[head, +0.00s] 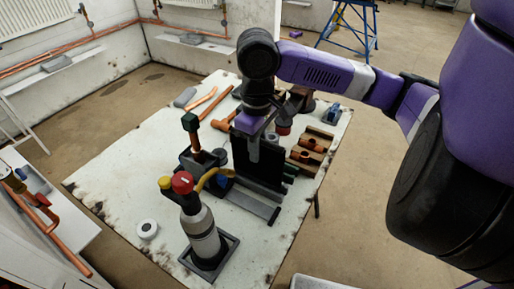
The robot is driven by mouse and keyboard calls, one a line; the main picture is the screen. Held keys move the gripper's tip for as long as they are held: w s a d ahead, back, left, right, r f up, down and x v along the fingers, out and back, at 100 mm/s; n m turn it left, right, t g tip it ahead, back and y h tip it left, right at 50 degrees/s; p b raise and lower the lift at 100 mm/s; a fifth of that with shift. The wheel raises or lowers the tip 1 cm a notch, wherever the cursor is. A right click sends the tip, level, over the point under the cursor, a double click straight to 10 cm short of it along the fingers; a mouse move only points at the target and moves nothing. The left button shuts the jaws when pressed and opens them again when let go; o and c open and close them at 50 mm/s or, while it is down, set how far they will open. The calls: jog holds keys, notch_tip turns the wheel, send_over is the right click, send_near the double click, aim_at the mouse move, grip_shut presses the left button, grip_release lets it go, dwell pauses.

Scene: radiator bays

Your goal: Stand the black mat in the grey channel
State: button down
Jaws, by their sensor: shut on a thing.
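The black mat (268,171) is upright near the middle of the white table in the head view, a dark flat panel. My gripper (253,150) comes down from above and is shut on its upper part, with one grey finger showing against the near face. The grey channel (250,204) lies on the table along the mat's lower near side, its long bar running down to the right. The mat's lower edge is close to the channel; I cannot tell whether it sits in it, behind it or just above it.
A grey gas bottle (203,232) with a red top stands in a dark tray at the near edge. Wooden blocks (309,150) lie right, copper pipes (201,100) behind.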

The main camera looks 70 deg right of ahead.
jog(key=shift+f, duration=0.3)
dwell(0.5)
jog(key=shift+f, duration=0.55)
jog(key=shift+f+b, duration=0.15)
jog(key=shift+b, duration=0.2)
jog(key=shift+f+b, duration=0.95)
jog(key=shift+f, duration=0.35)
jog(key=c, duration=1.3)
grip_release()
